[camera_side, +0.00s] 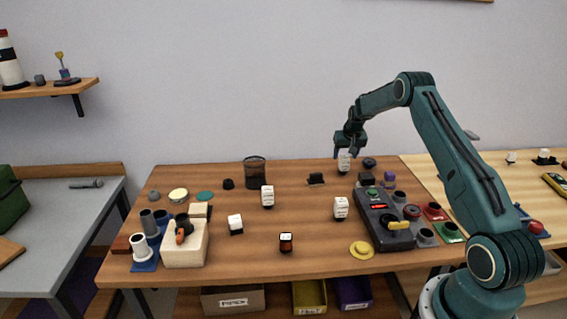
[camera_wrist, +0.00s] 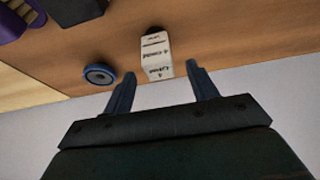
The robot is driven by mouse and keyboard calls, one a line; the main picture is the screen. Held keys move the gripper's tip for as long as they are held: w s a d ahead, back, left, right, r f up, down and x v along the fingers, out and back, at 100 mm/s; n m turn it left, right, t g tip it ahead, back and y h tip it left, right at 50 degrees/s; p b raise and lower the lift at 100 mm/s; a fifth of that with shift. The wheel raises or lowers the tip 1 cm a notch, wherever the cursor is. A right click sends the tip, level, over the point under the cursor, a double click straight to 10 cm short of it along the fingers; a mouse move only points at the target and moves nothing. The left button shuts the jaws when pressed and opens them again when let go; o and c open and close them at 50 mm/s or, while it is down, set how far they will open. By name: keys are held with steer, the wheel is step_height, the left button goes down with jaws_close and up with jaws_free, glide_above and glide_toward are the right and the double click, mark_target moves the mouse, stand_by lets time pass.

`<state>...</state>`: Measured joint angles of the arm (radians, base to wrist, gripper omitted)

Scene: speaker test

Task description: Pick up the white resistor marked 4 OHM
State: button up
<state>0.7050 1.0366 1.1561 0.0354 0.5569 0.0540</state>
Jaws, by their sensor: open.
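A white block-shaped resistor (camera_wrist: 156,55) with dark lettering is at the back of the table in the wrist view. Its print is tilted and small; a 4 seems to show, but I cannot read the rest. It also stands at the back of the table in the side view (camera_side: 344,166). My gripper (camera_wrist: 161,69) is open, with its two fingers apart and the resistor's near end showing between the tips. In the side view my gripper (camera_side: 350,149) is just above and around the top of the resistor. I cannot tell whether a finger touches it.
Similar white blocks (camera_side: 267,197) (camera_side: 341,208) (camera_side: 235,224) stand elsewhere on the table. A round blue-rimmed dark piece (camera_wrist: 99,75) lies beside the resistor, with a black block (camera_wrist: 76,8) farther off. A dark control box (camera_side: 384,218) stands at the right.

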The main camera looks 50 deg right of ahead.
mark_target(345, 157)
steer(key=shift+f, duration=0.15)
steer(key=shift+x, duration=2.45)
steer(key=shift+d, duration=0.1)
steer(key=c, duration=1.1)
